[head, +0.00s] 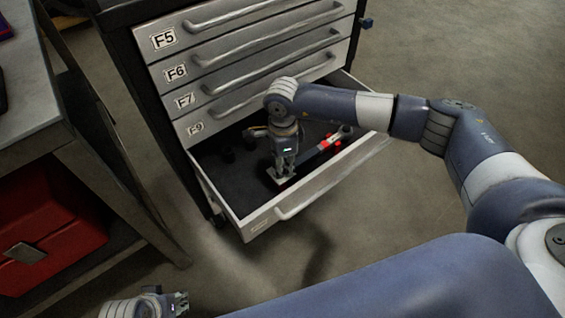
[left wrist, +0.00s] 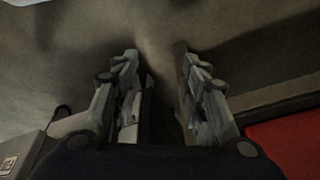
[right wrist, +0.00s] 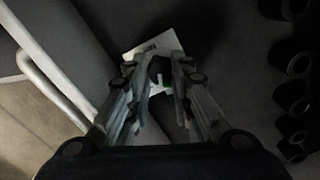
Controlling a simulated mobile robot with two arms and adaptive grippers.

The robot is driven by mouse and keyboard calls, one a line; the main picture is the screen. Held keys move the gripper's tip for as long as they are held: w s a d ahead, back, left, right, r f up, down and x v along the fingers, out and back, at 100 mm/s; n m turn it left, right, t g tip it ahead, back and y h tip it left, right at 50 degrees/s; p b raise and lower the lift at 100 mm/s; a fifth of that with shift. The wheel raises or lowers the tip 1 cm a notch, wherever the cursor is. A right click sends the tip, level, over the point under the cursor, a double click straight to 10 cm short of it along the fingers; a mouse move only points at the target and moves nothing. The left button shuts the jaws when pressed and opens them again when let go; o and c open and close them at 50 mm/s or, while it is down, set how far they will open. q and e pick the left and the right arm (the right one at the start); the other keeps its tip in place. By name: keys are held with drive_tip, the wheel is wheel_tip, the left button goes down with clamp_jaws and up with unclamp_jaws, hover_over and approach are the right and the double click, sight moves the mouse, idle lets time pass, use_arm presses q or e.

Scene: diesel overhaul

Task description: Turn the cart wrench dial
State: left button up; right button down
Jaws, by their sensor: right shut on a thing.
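The cart's bottom drawer (head: 318,185) is pulled open. A wrench with red and pale parts (head: 325,146) lies in it, slanting from the gripper toward the upper right. My right gripper (head: 284,172) reaches down into the drawer at the wrench's near end and is shut on the dial there. In the right wrist view its fingertips (right wrist: 161,58) close over a small pale piece with a green mark, beside a light plate (right wrist: 152,44); the fingers hide most of the dial. My left gripper (left wrist: 160,60) is open and empty, low at the bottom left of the head view (head: 165,304).
Closed drawers labelled F5, F6 and F7 (head: 235,55) rise above the open one. Several dark round sockets (right wrist: 292,95) sit beside the right gripper. A workbench (head: 30,90) with a red toolbox (head: 45,225) stands at left. The floor at right is clear.

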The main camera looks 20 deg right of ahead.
drive_tip(key=shift+m, duration=0.9)
drive_tip(key=m, duration=0.3)
drive_tip(key=shift+s+p, duration=0.1)
drive_tip(key=shift+p, duration=0.25)
use_arm(q)
drive_tip(key=shift+s+x, duration=0.2)
drive_tip(key=shift+x, duration=0.7)
drive_tip(key=shift+s+x, duration=0.15)
drive_tip(key=shift+x, duration=0.75)
use_arm(e)
drive_tip(key=shift+m, duration=1.2)
use_arm(q)
drive_tip(key=shift+d+f, duration=0.1)
drive_tip(key=shift+f, duration=0.05)
use_arm(e)
drive_tip(key=c, duration=1.4)
unclamp_jaws()
use_arm(q)
drive_tip(key=shift+s, duration=0.1)
use_arm(e)
drive_tip(key=shift+r, duration=0.15)
wheel_tip(320, 180, up, 12)
drive_tip(key=shift+f, duration=0.1)
